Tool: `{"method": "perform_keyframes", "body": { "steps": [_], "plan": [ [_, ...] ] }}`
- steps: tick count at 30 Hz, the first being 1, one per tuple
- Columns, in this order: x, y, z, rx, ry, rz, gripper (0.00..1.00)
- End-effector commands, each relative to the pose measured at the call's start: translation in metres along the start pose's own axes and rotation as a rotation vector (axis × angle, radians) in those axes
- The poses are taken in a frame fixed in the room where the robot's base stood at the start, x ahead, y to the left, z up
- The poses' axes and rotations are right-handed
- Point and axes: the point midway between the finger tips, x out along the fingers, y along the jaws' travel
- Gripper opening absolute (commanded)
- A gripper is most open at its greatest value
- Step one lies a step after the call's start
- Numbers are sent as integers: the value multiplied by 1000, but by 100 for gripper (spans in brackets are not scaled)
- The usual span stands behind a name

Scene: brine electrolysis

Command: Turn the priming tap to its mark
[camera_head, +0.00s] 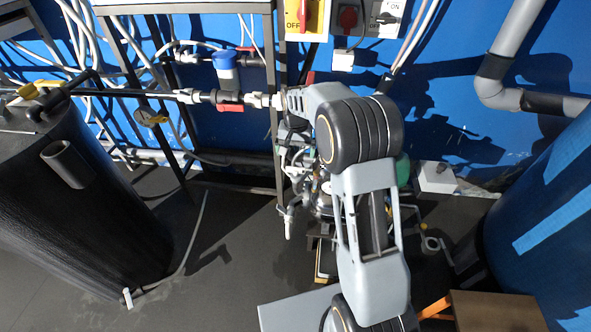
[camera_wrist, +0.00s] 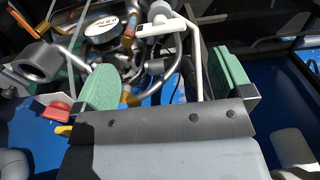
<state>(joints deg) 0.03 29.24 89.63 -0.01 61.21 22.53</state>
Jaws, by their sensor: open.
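My gripper (camera_wrist: 168,78) is open in the wrist view, with a green pad on each side. Between and beyond the pads is a white lever-like piece (camera_wrist: 165,29) with a pale bent rod running down from it; nothing looks clamped. I cannot tell for certain whether this piece is the priming tap, and I make out no mark. A round white dial (camera_wrist: 104,27) sits beyond the left pad. In the head view, the fittings and pipework (camera_head: 297,160) are partly covered by my arm, and my fingers cannot be made out there.
A black tank (camera_head: 80,200) stands at the left and a blue tank (camera_head: 545,210) at the right. A pipe with a blue-topped valve (camera_head: 227,75) and red handle (camera_head: 230,106) crosses the frame behind. A yellow switch box (camera_head: 307,18) is on the wall.

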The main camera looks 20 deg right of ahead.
Motion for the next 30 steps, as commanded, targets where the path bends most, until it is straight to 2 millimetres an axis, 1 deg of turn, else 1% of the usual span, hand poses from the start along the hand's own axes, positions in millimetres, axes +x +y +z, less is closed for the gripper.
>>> {"method": "perform_keyframes", "body": {
  "steps": [1,3,9,12,18,28,30],
  "plan": [
    [13,0,0,0,-2,1,98],
    [26,0,0,0,-2,1,98],
    [56,0,0,0,0,0,98],
    [66,0,0,0,0,0,98],
    [77,0,0,-1,0,0,98],
    [79,0,0,-1,1,-1,98],
    [79,0,0,-1,1,-1,92]
  ]
}}
